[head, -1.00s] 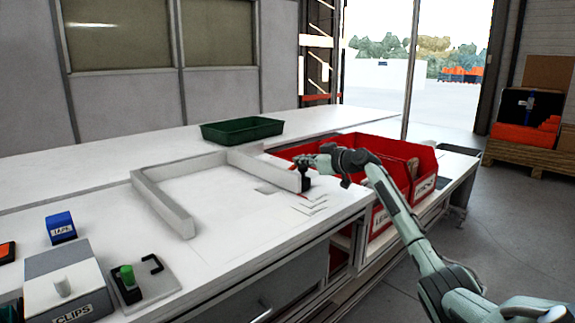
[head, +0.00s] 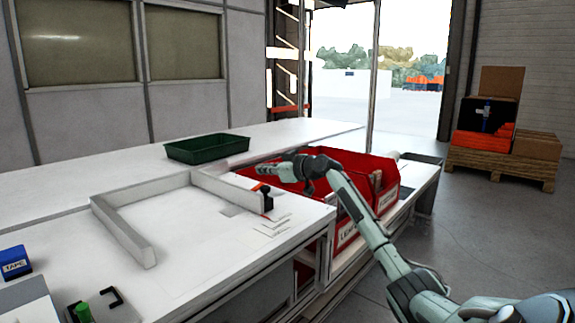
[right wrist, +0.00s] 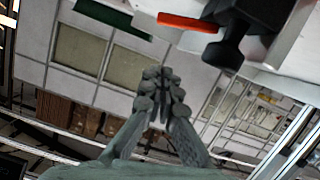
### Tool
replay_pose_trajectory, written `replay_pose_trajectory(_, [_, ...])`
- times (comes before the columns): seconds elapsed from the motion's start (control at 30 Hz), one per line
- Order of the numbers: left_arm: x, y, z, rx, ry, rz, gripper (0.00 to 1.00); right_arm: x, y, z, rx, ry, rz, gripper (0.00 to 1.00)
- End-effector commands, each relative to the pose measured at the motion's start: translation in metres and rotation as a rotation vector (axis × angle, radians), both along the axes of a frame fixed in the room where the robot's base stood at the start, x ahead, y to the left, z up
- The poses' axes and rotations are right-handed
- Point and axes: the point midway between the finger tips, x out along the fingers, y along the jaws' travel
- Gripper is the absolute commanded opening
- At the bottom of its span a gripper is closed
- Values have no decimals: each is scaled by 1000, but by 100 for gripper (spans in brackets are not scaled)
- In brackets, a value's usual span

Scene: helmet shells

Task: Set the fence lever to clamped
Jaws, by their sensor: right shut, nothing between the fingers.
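The fence lever is a black knob (head: 267,199) with an orange-red strip (head: 260,187) at the near right end of the white fence (head: 225,188). In the right wrist view the black lever (right wrist: 232,42) hangs into the top of the picture, with the orange-red strip (right wrist: 188,22) left of it. My right gripper (head: 260,173) is shut and empty, above and behind the lever in the head view. Its closed fingertips (right wrist: 163,76) look apart from the lever in the wrist view. My left gripper is not in view.
Red bins (head: 375,170) stand right of the fence, under my right arm. A green tray (head: 207,147) lies behind it. A blue tape box (head: 15,262) and a green knob (head: 83,312) are at the near left. The white bench (head: 190,275) has free room in front.

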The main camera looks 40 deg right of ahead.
Motion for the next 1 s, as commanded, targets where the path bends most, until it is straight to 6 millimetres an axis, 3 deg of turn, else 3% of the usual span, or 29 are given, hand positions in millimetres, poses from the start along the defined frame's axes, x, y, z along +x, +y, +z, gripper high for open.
replay_pose_trajectory(0.3, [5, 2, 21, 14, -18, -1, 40, -60, -2, 8, -7, 4, -1, 0])
replay_pose_trajectory(0.5, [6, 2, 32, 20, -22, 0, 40, -83, -3, 15, -2, 3, -1, 0])
replay_pose_trajectory(1.0, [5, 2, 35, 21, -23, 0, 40, -89, -3, 18, -1, 3, -1, 0])
